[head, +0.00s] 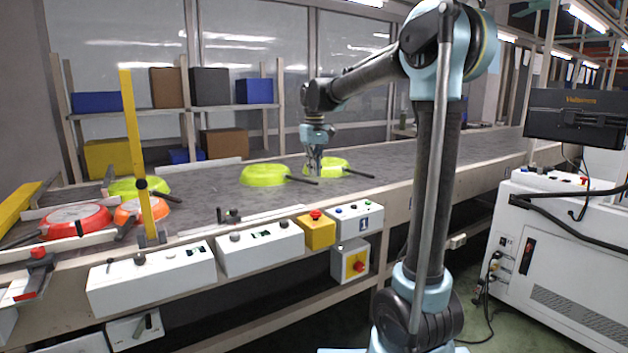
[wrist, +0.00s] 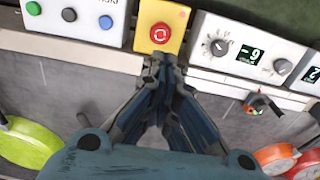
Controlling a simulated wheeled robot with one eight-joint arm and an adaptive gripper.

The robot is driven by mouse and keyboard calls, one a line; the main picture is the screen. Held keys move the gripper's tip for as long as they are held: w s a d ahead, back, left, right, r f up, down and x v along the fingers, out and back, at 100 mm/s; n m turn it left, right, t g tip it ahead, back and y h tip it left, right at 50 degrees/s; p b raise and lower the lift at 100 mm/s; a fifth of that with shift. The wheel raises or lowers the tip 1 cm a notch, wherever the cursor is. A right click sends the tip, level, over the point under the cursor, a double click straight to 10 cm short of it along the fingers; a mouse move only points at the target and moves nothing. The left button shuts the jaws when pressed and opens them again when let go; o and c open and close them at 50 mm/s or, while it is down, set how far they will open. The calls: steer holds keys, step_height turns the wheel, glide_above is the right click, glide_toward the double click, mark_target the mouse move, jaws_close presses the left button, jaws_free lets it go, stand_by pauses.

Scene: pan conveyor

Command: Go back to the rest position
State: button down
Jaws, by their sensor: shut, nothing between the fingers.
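My gripper (head: 314,172) points down over the conveyor belt (head: 225,200), and its fingers overlap the right lime-green pan (head: 336,163) in the head view. I cannot tell whether they touch it there. In the wrist view my gripper (wrist: 165,62) is shut and empty, with its fingertips in line with the yellow emergency-stop box (wrist: 161,28). A second lime-green pan (head: 262,174) lies just to the left, its black handle pointing right. In the wrist view a lime-green pan (wrist: 30,147) shows at the left edge.
Further left on the belt are another lime-green pan (head: 124,187), an orange pan (head: 135,211) and a red pan (head: 75,219). A yellow post (head: 135,130) rises near them. White control boxes (head: 260,246) line the conveyor's front edge.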

steer(key=shift+r, duration=0.15)
steer(key=s+d+f+m, duration=0.1)
steer(key=s+d+f, duration=0.1)
steer(key=s+d, duration=0.35)
steer(key=s+d+f+m+t, duration=0.1)
steer(key=s+d+f, duration=0.1)
steer(key=s+d, duration=0.3)
steer(key=s+d+f+m, duration=0.1)
steer(key=s+d+f, duration=0.25)
steer(key=s, duration=0.25)
steer(key=s+d+f+m, duration=0.1)
steer(key=s+d+f, duration=0.3)
steer(key=s+f, duration=0.3)
steer(key=s+d+f+m+t, duration=0.1)
steer(key=s+d+f, duration=0.3)
steer(key=s+f, duration=0.4)
steer(key=shift+s+m, duration=0.7)
steer(key=shift+m, duration=0.1)
